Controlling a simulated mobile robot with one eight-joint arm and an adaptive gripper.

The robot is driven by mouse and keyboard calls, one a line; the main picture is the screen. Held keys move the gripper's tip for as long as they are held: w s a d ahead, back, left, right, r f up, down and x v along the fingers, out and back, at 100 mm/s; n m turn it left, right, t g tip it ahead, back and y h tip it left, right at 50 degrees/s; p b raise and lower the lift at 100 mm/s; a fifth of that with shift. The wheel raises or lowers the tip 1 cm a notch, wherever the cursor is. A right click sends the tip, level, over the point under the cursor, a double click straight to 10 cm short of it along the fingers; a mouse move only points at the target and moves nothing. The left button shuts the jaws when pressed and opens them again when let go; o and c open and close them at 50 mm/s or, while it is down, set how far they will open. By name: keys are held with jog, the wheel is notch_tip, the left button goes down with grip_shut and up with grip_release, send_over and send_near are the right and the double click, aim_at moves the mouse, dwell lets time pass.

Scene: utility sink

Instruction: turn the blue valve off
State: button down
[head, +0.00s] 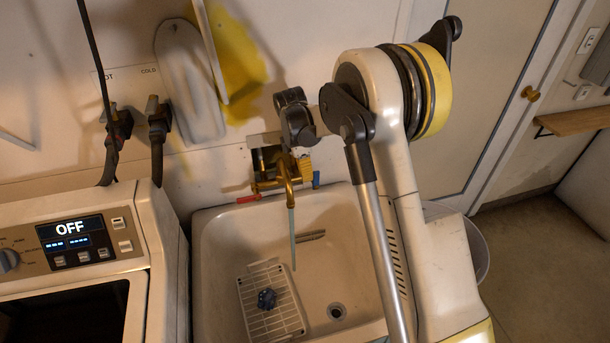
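The blue valve handle (316,180) is a small lever on the right side of the brass faucet (284,178) above the sink (211,246). It points roughly upright. A red handle (249,199) sits on the faucet's left side. A thin pale stream of water (292,240) runs from the spout down into the sink. My gripper (284,158) is at the faucet's top, up and left of the blue handle. It looks apart from the handle, but contact is hard to judge. Its fingers are partly hidden and merge with the brass, so their opening is unclear.
A white rack (272,312) with a dark blue knob-like object (266,299) lies in the sink by the drain (337,311). A washing machine (70,270) showing OFF stands left. Hoses (157,150) hang on the wall. A bin (478,245) stands right, with open floor beyond.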

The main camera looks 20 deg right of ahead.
aim_at(316, 183)
jog(key=shift+d+r+y, duration=0.2)
jog(key=shift+d+y, duration=0.2)
jog(key=shift+y, duration=0.5)
jog(key=shift+d+r+y, duration=0.1)
jog(key=shift+d+y, duration=0.4)
jog(key=shift+y, duration=0.35)
jog(key=shift+d+r+y, duration=0.1)
jog(key=shift+d+y, duration=0.35)
jog(key=shift+y, duration=0.4)
jog(key=shift+d, duration=0.35)
jog(key=d, duration=0.1)
jog(key=d+f+b, duration=0.1)
jog(key=d+f, duration=0.1)
jog(key=d, duration=0.1)
jog(key=shift+d, duration=0.1)
jog(key=shift+d+f+b, duration=0.25)
jog(key=shift+f+b, duration=0.1)
